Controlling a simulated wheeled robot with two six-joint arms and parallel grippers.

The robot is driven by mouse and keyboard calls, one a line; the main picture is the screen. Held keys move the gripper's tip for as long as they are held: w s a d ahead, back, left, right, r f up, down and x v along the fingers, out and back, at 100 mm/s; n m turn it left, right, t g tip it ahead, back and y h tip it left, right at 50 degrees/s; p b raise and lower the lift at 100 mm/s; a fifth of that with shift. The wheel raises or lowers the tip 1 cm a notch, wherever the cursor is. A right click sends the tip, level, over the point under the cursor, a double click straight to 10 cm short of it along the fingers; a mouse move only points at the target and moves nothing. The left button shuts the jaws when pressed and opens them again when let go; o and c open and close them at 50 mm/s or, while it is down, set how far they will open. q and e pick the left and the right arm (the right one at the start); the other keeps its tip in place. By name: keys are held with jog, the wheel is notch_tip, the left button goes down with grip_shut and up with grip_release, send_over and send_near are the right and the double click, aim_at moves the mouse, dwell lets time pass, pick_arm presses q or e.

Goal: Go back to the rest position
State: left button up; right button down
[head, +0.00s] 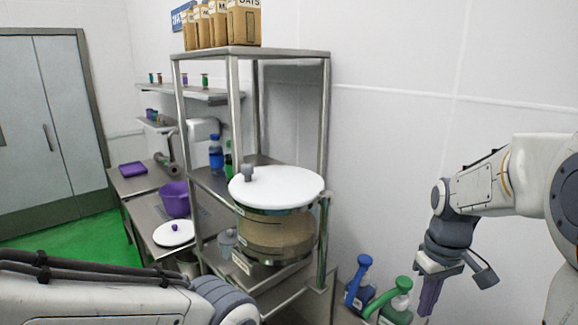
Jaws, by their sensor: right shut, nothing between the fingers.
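My right gripper (428,299) hangs from my right arm at the right of the head view, pointing down. Its fingers are together and hold nothing. It is in the air in front of the white wall, close beside the green-topped bottle in the picture. My left arm crosses the lower left of the view. Its gripper is out of the picture.
A steel shelf rack (324,110) stands in the middle, with a large white-lidded container (277,187) on it. A blue spray bottle (359,287) and a green-topped bottle (397,304) stand low right. A purple bowl (175,199) sits on the left counter.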

jog(key=s+a+f+n+b, duration=0.1)
jog(key=s+a+f+b, duration=0.35)
jog(key=a, duration=0.35)
jog(key=s+a+f+n+b, duration=0.2)
jog(key=s+a+f+b, duration=0.25)
jog(key=a, duration=0.35)
jog(key=s+a+f+n+y+b, duration=0.1)
jog(key=s+a+f+b, duration=0.4)
jog(key=s, duration=0.5)
notch_tip(320, 180, down, 3)
jog(key=shift+s+a+r, duration=0.15)
jog(key=shift+a+r, duration=0.05)
jog(key=shift+a, duration=0.1)
